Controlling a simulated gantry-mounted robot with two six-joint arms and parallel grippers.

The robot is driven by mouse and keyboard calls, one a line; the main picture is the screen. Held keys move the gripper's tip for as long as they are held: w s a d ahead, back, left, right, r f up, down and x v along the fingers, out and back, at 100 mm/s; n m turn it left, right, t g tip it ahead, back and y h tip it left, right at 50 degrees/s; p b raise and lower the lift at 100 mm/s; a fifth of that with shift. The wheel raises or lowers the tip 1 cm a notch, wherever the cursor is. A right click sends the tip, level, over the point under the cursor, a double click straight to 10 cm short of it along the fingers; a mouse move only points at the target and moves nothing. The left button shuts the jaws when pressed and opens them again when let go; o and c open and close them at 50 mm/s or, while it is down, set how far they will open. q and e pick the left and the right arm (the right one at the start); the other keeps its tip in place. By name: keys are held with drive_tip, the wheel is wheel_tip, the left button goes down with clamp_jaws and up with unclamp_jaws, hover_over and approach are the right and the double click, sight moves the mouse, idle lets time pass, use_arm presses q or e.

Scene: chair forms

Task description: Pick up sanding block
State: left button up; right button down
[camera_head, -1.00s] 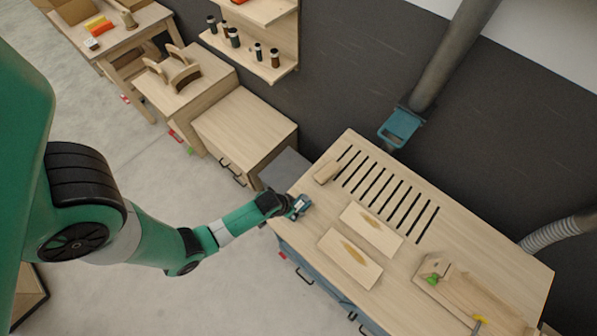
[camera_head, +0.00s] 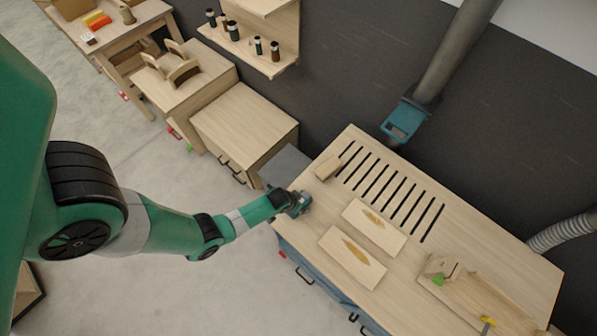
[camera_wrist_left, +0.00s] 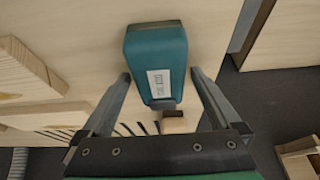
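A teal block (camera_wrist_left: 157,65) with a dark edge and a white label lies on the bench top in the left wrist view; it looks like the sanding block. In the head view it is mostly hidden by my left gripper (camera_head: 300,204) at the bench's left edge. In the left wrist view, the fingers of my left gripper (camera_wrist_left: 160,78) are apart, one on each side of the block's near part, with gaps on both sides. A plain wooden block (camera_head: 327,168) lies near the slots. My right gripper is not in view.
Two boards with dark knot patches, one nearer (camera_head: 352,258) and one farther (camera_head: 374,227), lie on the bench (camera_head: 395,298). A slotted area (camera_head: 392,196) runs behind them. A wooden piece with green and yellow parts (camera_head: 470,292) sits at the right end.

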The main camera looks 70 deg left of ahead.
use_arm(q)
drive_tip(key=c, duration=1.3)
drive_tip(key=shift+o, duration=0.2)
drive_tip(key=shift+r+p, duration=0.3)
drive_tip(key=shift+r, duration=0.3)
drive_tip(key=p+v, duration=0.1)
drive_tip(key=v, duration=0.2)
drive_tip(key=p+v, duration=0.2)
drive_tip(key=v, duration=0.1)
drive_tip(key=p+v, duration=0.2)
drive_tip(key=v, duration=0.1)
drive_tip(key=shift+s+d+f, duration=0.1)
drive_tip(key=shift+s+f, duration=0.05)
drive_tip(key=shift+s, duration=0.25)
drive_tip(key=s+d+r+p, duration=0.1)
drive_tip(key=s+d+r, duration=0.3)
drive_tip(key=s, duration=0.4)
drive_tip(key=shift+s+p, duration=0.3)
drive_tip(key=shift+p, duration=0.1)
drive_tip(key=shift+d, duration=0.15)
